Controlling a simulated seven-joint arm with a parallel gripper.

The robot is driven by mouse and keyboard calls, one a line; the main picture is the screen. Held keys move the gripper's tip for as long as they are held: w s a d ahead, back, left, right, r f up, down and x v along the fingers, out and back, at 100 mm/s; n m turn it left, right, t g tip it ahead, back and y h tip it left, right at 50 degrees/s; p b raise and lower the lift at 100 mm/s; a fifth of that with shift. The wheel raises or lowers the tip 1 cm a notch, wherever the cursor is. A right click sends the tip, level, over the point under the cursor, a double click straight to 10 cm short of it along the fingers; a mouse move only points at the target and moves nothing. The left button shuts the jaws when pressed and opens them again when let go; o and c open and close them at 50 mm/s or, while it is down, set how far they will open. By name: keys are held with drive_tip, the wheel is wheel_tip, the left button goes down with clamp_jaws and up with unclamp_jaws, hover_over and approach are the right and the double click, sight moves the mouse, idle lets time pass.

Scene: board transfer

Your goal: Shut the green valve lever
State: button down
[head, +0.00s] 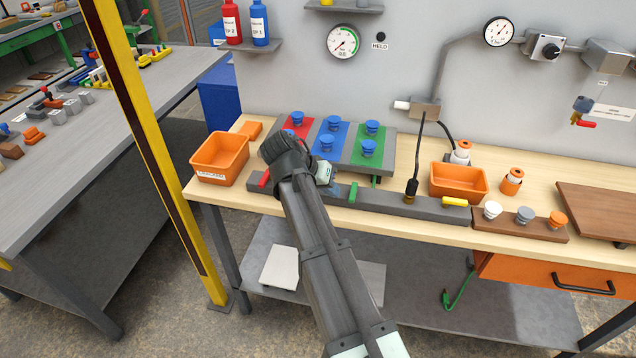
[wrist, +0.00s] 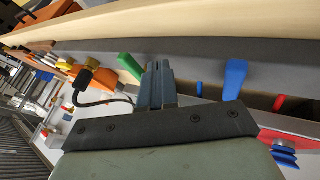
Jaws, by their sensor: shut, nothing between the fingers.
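The green lever also shows in the wrist view (wrist: 129,67), just left of my fingers. My gripper (head: 333,189) is shut and empty, low at the bar, a little left of the green lever in the head view. In the wrist view its fingertips (wrist: 158,68) sit between the green lever and a blue lever (wrist: 235,78), with a small gap to the green one. My arm hides part of the bar.
A red lever (head: 263,179) is on the bar's left end. Behind stands a sloped panel (head: 385,150) with blue knobs on red, blue and green fields. Orange bins (head: 220,158) (head: 458,183) stand on both sides. A black cable plug (head: 411,188) rises at the bar, right of the green lever.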

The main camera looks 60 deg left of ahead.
sight(353, 192)
drive_tip(key=shift+w+d, duration=0.75)
drive_tip(key=shift+d+n+y, duration=0.4)
drive_tip(key=shift+n, duration=0.2)
drive_tip(key=shift+w+d+n+y, duration=0.25)
drive_tip(key=shift+d+n+y, duration=0.5)
drive_tip(key=shift+n, duration=0.35)
drive_tip(key=n+y, duration=0.1)
drive_tip(key=w+d+n+g, duration=0.1)
drive_tip(key=n, duration=0.1)
drive_tip(key=n+y, duration=0.1)
drive_tip(key=shift+w+d+n+y, duration=0.25)
drive_tip(key=shift+n+y, duration=0.05)
drive_tip(key=shift+y, duration=0.05)
drive_tip(key=n+g, duration=0.1)
drive_tip(key=w+n+y, duration=0.1)
drive_tip(key=n, duration=0.1)
drive_tip(key=shift+w+d+n+g+y, duration=0.3)
drive_tip(key=shift+d+g, duration=0.1)
drive_tip(key=w+n+g, duration=0.1)
drive_tip(key=n, duration=0.1)
drive_tip(key=n+g+y, duration=0.1)
drive_tip(key=shift+w+d+n, duration=0.1)
drive_tip(key=shift+w+n, duration=0.3)
drive_tip(key=shift+s, duration=0.1)
